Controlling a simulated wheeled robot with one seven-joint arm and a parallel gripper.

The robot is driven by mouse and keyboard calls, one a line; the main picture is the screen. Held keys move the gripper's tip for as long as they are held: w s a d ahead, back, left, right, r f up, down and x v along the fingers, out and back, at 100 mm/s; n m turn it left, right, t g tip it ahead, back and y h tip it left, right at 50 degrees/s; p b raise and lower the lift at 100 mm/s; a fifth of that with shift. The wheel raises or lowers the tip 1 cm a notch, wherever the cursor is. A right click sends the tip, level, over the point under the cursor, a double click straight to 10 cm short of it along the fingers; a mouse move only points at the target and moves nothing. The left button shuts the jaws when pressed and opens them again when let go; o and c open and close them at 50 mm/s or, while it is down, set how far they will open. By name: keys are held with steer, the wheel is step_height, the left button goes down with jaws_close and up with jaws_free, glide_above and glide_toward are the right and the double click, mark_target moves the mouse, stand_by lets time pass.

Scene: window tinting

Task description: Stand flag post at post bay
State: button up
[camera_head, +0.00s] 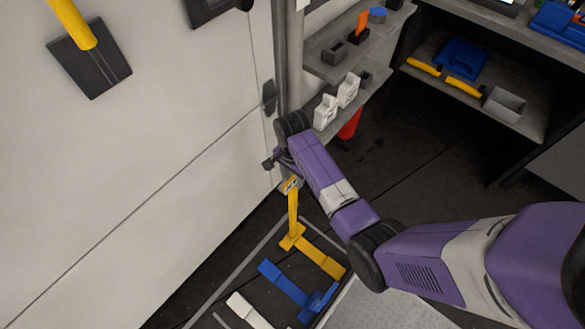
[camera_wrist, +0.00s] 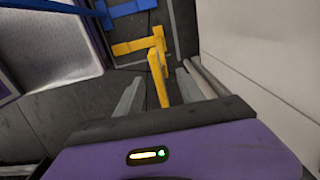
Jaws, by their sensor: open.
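A yellow flag post (camera_head: 293,212) stands upright on its crossed foot in the head view, beside the white wall panel. A flat yellow bar (camera_head: 322,261) lies on the dark floor and meets the foot. My gripper (camera_wrist: 160,76) is open in the wrist view. Its two grey fingers are apart, with the yellow post (camera_wrist: 156,76) showing between them; I cannot tell whether either finger touches it. In the head view my gripper (camera_head: 289,180) is at the post's top, partly hidden by the wrist. No separate post bay marking can be made out with certainty.
A blue piece (camera_head: 283,283) and a white piece (camera_head: 247,311) lie beside the yellow one on the floor. The white panel (camera_head: 150,150) is close on the left. Shelves (camera_head: 490,110) with tools stand at the back right. Dark floor (camera_head: 400,170) between is clear.

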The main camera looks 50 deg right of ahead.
steer(key=shift+r, duration=2.4)
